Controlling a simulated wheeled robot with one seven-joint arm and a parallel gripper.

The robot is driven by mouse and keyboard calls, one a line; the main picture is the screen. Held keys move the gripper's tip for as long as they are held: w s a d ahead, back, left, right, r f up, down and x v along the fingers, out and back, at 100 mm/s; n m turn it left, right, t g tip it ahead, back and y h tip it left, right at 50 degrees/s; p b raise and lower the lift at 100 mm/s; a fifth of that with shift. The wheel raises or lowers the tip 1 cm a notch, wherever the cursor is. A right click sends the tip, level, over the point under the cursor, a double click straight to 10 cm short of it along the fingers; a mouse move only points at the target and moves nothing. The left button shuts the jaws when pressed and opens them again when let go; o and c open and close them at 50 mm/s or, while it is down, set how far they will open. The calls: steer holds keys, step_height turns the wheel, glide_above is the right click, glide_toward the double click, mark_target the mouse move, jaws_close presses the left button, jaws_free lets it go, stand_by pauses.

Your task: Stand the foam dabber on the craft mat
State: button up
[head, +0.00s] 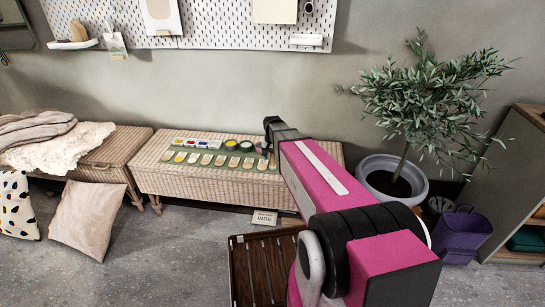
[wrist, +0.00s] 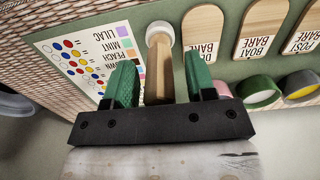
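The foam dabber (wrist: 159,70) has a pale wooden handle and a round white end; it is over the green craft mat (wrist: 232,70) in the wrist view. My gripper (wrist: 162,82) is open, with one green finger on each side of the handle and a gap on both sides. The handle's near end is hidden behind the gripper body. I cannot tell whether the dabber stands or lies. In the head view the mat (head: 205,169) lies on the wicker bench (head: 190,187), and my gripper (head: 267,148) is over its right end, hiding the dabber.
A colour card (wrist: 85,55) with lilac, mint and peach labels lies left of the dabber in the wrist view. Wooden tags (wrist: 205,32) and paint pots (wrist: 258,92) are on the right. A potted tree (head: 395,180) stands right of the bench, and a wooden slatted crate (head: 262,268) in front.

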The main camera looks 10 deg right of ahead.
step_height(320, 180, up, 12)
steer(key=shift+f, duration=0.1)
steer(key=shift+s, duration=0.15)
steer(key=s+f+n, duration=0.1)
steer(key=s+f, duration=0.2)
steer(key=s, duration=0.7)
steer(key=s+d+f+n, duration=0.1)
steer(key=s+f, duration=0.3)
steer(key=s, duration=0.6)
steer(key=shift+s+f+n, duration=0.2)
steer(key=shift+f+n, duration=0.1)
steer(key=shift+n, duration=0.5)
